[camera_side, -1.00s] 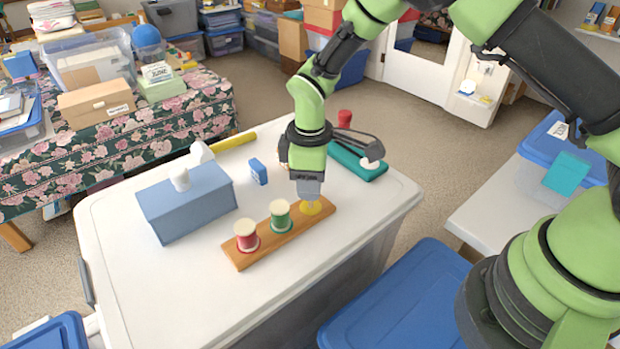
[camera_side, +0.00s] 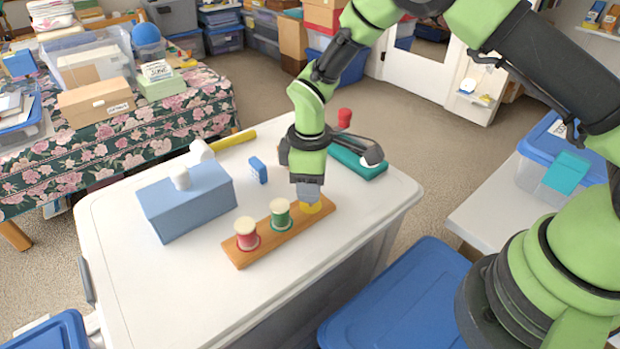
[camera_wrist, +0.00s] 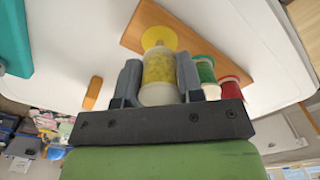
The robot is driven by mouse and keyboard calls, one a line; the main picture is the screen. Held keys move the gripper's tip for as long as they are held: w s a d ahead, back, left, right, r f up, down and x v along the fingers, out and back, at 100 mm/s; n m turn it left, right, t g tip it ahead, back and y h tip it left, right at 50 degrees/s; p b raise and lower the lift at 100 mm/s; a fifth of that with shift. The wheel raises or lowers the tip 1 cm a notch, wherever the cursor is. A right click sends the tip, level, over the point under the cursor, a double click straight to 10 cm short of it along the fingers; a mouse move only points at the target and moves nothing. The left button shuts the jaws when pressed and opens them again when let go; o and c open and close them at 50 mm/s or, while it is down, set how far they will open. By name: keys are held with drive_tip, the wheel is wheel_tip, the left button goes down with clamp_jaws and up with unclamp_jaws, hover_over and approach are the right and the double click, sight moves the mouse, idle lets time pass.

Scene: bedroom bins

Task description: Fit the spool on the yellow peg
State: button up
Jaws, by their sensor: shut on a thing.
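The spool (camera_wrist: 158,70), wound with yellow thread and with pale ends, is between the two grey fingers of my gripper (camera_wrist: 159,62), which is shut on it. A wooden board (camera_side: 262,247) on the white lid has a yellow round base (camera_side: 322,207) at its right end. The base also shows in the wrist view (camera_wrist: 158,35), just beyond the spool's far end. In the side view my gripper (camera_side: 308,196) points down over this base and hides the spool. The yellow peg is hidden, and I cannot tell whether the spool is around it.
A red spool (camera_side: 247,234) and a green spool (camera_side: 280,215) stand on the board beside my gripper. A blue-grey box (camera_side: 187,201), a small blue box (camera_side: 258,170) and a teal case (camera_side: 357,161) surround it. The lid's front is clear.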

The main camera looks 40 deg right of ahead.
drive_tip(key=shift+f, duration=1.45)
drive_tip(key=o, duration=1)
wheel_tip(320, 180, up, 10)
